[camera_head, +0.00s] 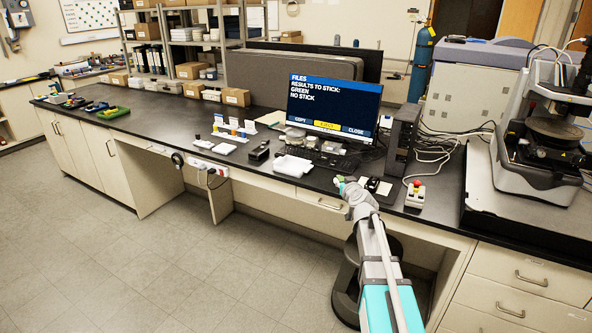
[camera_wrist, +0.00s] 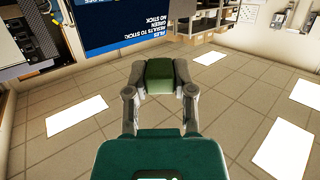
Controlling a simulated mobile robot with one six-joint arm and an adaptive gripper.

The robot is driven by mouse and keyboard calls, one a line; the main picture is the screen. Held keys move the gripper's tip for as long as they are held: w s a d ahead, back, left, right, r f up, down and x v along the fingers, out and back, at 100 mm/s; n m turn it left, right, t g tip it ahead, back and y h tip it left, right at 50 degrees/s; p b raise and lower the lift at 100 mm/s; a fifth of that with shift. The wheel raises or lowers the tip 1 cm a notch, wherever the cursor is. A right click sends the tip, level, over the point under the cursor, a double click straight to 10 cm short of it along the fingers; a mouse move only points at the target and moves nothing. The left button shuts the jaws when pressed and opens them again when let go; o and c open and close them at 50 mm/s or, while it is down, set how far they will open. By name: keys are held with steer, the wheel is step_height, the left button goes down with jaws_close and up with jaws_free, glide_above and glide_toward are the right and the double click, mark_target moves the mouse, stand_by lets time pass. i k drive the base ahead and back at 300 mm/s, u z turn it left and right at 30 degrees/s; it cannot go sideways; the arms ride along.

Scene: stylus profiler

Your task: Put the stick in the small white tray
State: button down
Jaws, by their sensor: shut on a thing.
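My gripper (camera_head: 341,183) is above the front edge of the black bench, below the monitor in the head view. In the wrist view my gripper (camera_wrist: 160,84) is shut on a green block-like thing, which I take to be the green stick (camera_wrist: 160,74). In the head view the held stick is too small to make out clearly. A small white flat thing (camera_head: 225,149), perhaps the small white tray, lies on the bench left of my gripper, well apart from it. Another white item (camera_head: 292,166) lies nearer; its shape is unclear.
A monitor (camera_head: 332,103) reads "RESULTS TO STICK: GREEN, NO STICK". A black computer tower (camera_head: 403,140) and a red stop button box (camera_head: 415,194) stand to the right. A black block (camera_head: 259,152) and a rack of small coloured items (camera_head: 236,131) stand left. The bench's left stretch is partly clear.

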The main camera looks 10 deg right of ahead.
mark_target(289, 165)
steer(key=z, duration=0.05)
steer(key=i, duration=1)
